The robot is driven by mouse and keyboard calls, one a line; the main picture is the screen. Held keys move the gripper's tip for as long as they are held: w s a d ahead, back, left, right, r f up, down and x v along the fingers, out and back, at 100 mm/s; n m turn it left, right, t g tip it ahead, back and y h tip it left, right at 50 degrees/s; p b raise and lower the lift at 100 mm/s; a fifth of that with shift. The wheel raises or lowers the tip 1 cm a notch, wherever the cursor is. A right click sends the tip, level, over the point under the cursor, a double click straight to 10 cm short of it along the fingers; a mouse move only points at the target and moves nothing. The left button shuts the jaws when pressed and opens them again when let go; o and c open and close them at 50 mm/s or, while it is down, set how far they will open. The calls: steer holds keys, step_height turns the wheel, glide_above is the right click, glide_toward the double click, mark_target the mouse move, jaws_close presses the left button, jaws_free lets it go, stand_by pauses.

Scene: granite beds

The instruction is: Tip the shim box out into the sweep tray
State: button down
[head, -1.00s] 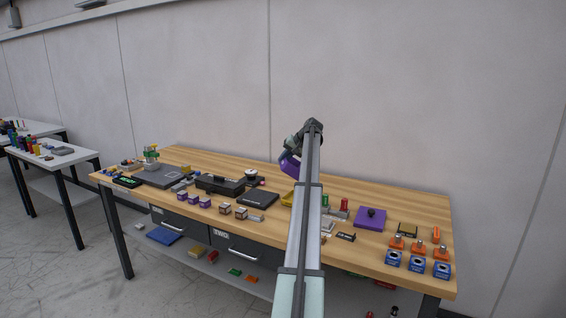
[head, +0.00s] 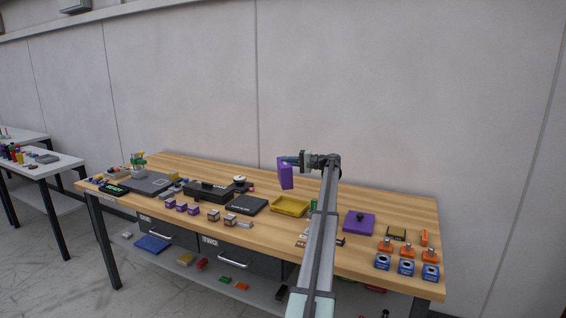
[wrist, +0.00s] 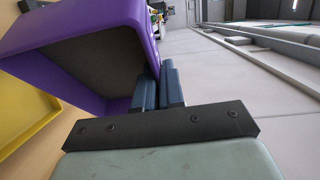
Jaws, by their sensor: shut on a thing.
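My gripper (head: 296,161) is shut on the wall of a purple open box, the shim box (head: 285,175), and holds it in the air above the workbench. In the wrist view the box (wrist: 125,42) is turned on its side, its open mouth facing the camera's lower left. Its dark inside shows no loose pieces in the part that I can see. The two fingers (wrist: 172,85) pinch its rim. The yellow sweep tray (head: 290,213) lies on the bench below the box; its edge also shows in the wrist view (wrist: 35,122). The visible tray floor looks bare.
A dark flat box (head: 246,205) and a black case (head: 208,191) stand left of the tray. Orange and blue blocks (head: 407,268) fill the right front. The bench's back strip is mostly clear.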

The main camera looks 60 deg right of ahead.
steer(key=shift+s+d+f+m+t, duration=0.25)
steer(key=shift+s+d+m+t, duration=0.35)
steer(key=shift+t, duration=0.55)
steer(key=shift+s+d+f+m+t, duration=0.2)
steer(key=shift+s+d+m+t, duration=0.35)
steer(key=shift+s+t, duration=0.45)
steer(key=shift+s+d+f+m+t, duration=0.35)
steer(key=shift+s+m+t, duration=0.35)
steer(key=shift+t, duration=0.55)
steer(key=shift+r, duration=0.1)
